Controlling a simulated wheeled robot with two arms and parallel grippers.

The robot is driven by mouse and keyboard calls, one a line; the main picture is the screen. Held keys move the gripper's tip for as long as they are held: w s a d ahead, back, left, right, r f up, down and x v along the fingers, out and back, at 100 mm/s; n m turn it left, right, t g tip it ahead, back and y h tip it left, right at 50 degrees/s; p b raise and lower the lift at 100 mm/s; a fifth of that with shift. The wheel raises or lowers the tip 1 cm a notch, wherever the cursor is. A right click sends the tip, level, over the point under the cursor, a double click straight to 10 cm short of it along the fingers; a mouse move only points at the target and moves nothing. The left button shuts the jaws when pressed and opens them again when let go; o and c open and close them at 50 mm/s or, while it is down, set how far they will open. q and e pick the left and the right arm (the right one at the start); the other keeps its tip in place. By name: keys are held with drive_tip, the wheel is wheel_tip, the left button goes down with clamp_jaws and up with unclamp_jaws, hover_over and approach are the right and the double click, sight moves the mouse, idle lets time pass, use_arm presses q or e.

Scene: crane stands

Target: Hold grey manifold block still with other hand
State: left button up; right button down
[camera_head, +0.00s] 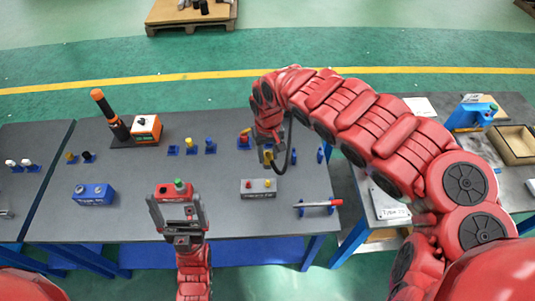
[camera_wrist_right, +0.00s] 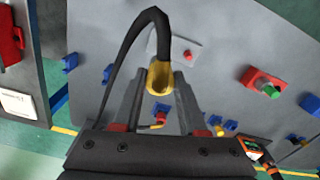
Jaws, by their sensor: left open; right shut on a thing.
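The grey manifold block (camera_head: 258,194) sits on the dark table right of centre in the head view, with a red and a yellow knob on top. In the right wrist view it (camera_wrist_right: 190,50) is partly hidden behind a yellow hose end (camera_wrist_right: 160,78). My right gripper (camera_head: 267,154) is shut on this hose end, beyond the block and apart from it; a black hose (camera_wrist_right: 152,22) curves away from it. My left gripper (camera_head: 178,202) is open, left of the manifold block and not touching it. A red block with a green knob (camera_head: 180,187) shows at its fingers; contact is unclear.
A blue block (camera_head: 93,195) stands at the left. A red-handled tool (camera_head: 320,204) lies on blue rests to the right. Behind are an orange box (camera_head: 146,128) and several blue holders (camera_head: 191,148). Bare table lies between my left gripper and the manifold block.

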use_arm(q)
drive_tip(key=w+a+f+n+g+y, duration=0.2)
drive_tip(key=w+f+n+g+y, duration=0.1)
drive_tip(key=w+y, duration=0.55)
drive_tip(key=w+a+f+n+g+y, duration=0.25)
drive_tip(key=w+y, duration=0.25)
drive_tip(key=w, duration=0.7)
drive_tip(key=w+f+m+g+h, duration=0.2)
drive_tip(key=w+f+m+g, duration=0.2)
drive_tip(key=w+f+g, duration=0.8)
drive_tip(key=m+g+h, duration=0.6)
drive_tip(key=m+g, duration=0.7)
drive_tip(key=g, duration=0.2)
approach(246, 184)
drive_tip(key=x, duration=1.1)
drive_tip(key=shift+s+d+f, duration=0.15)
drive_tip(key=shift+s+d, duration=0.05)
drive_tip(key=shift+d, duration=0.05)
